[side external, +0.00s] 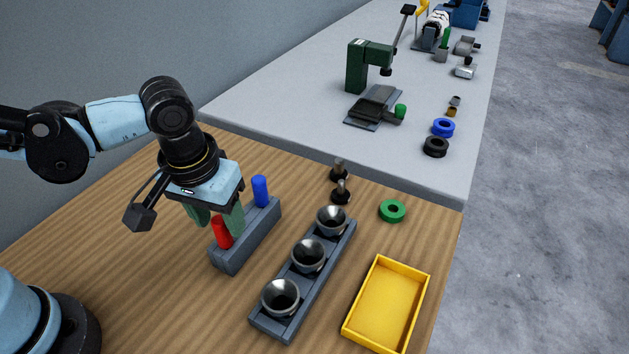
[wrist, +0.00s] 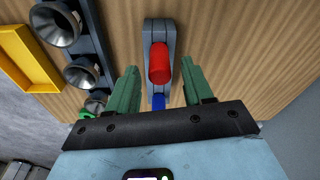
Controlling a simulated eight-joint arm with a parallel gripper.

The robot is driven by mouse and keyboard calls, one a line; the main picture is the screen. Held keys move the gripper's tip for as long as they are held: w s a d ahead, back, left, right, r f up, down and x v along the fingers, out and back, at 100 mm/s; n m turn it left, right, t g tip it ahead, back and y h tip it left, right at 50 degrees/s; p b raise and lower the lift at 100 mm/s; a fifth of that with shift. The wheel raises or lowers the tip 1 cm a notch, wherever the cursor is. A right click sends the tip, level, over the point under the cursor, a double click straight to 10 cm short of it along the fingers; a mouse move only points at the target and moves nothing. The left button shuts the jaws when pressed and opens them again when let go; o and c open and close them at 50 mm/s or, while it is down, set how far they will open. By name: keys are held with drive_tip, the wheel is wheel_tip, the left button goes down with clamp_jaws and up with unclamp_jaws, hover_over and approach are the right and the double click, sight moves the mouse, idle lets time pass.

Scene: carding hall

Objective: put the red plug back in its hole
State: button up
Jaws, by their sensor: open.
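The red plug (side external: 222,232) stands at the near end of a narrow grey block (side external: 246,243), leaning slightly. Its foot meets the block's top, but I cannot tell how deep it sits. In the wrist view the red plug (wrist: 159,63) shows over the block (wrist: 160,25). A blue plug (side external: 260,190) stands upright at the block's other end; it shows partly in the wrist view (wrist: 158,102). My gripper (side external: 218,222) is open above the near end, its green fingers on either side of the red plug with gaps visible in the wrist view. No hole is visible.
A grey rack with three metal funnels (side external: 309,256) stands right of the block. Beyond it are a yellow tray (side external: 428,285), a green ring (side external: 392,211) and two dark pegs (side external: 341,191). A grey bench with a green press (side external: 369,66) lies behind. The wood left of the block is clear.

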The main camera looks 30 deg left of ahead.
wheel_tip(320, 180, up, 11)
drive_tip(key=s, duration=0.1)
drive_tip(key=w+a+f+m+t, duration=0.1)
drive_tip(key=a+f+t, duration=0.2)
drive_tip(key=a, duration=0.3)
drive_tip(key=w+a+f+m+t, duration=0.1)
drive_tip(key=w+a+f+t, duration=0.1)
drive_tip(key=a, duration=0.5)
drive_tip(key=shift+a+f+t, duration=0.25)
drive_tip(key=shift+f+t, duration=0.15)
